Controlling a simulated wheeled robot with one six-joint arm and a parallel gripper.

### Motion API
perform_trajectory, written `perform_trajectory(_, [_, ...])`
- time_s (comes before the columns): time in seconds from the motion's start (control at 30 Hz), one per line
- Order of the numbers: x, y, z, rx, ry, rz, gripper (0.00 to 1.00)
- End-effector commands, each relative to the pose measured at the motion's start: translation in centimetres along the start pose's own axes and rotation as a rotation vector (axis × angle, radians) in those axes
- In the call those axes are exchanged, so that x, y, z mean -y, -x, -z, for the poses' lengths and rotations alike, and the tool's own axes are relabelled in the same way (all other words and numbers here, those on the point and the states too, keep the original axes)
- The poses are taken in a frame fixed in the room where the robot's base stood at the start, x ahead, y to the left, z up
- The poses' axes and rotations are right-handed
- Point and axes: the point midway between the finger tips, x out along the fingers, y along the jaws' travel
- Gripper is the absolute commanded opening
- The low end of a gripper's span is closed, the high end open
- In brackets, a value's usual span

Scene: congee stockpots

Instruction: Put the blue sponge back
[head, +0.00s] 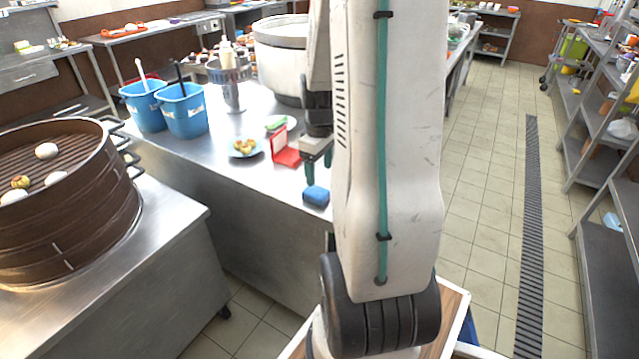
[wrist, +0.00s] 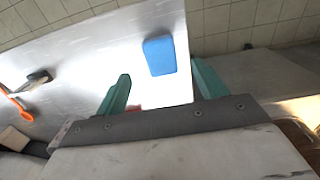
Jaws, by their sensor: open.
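The blue sponge (head: 316,195) lies flat on the steel counter (head: 225,170), close to its front edge. In the wrist view the sponge (wrist: 159,55) is beyond and between my two teal fingers, nearer the right one. My gripper (wrist: 158,88) is open with nothing between its fingers. In the head view my gripper (head: 318,168) hangs above the sponge, partly hidden by my arm. I cannot tell the exact gap between the fingertips and the sponge.
Two blue buckets (head: 183,110) and a large pot (head: 280,50) stand farther back. A steamer (head: 65,200) is at left.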

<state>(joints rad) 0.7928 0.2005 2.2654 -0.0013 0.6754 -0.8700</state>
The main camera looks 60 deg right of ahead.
Motion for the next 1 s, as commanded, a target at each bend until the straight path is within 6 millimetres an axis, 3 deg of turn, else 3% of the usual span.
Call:
perform_trajectory(0.1, [0.0, 2.2, 0.0, -0.003, 0.0, -0.003, 0.71])
perform_trajectory(0.3, [0.2, 4.1, 0.1, -0.001, 0.001, -0.002, 0.71])
perform_trajectory(0.43, [2.7, 6.2, 0.9, -0.009, 0.003, -0.009, 0.71])
perform_trajectory(0.57, [8.6, 9.9, 1.8, -0.027, -0.002, -0.023, 0.71])
perform_trajectory(0.67, [14.2, 12.8, 1.5, -0.045, -0.012, -0.029, 0.71])
perform_trajectory(0.8, [21.3, 15.8, -0.8, -0.071, -0.029, -0.03, 0.71])
perform_trajectory(0.9, [25.4, 17.1, -3.1, -0.089, -0.041, -0.026, 0.71])
perform_trajectory(1.0, [28.3, 17.8, -5.6, -0.101, -0.054, -0.019, 0.71])
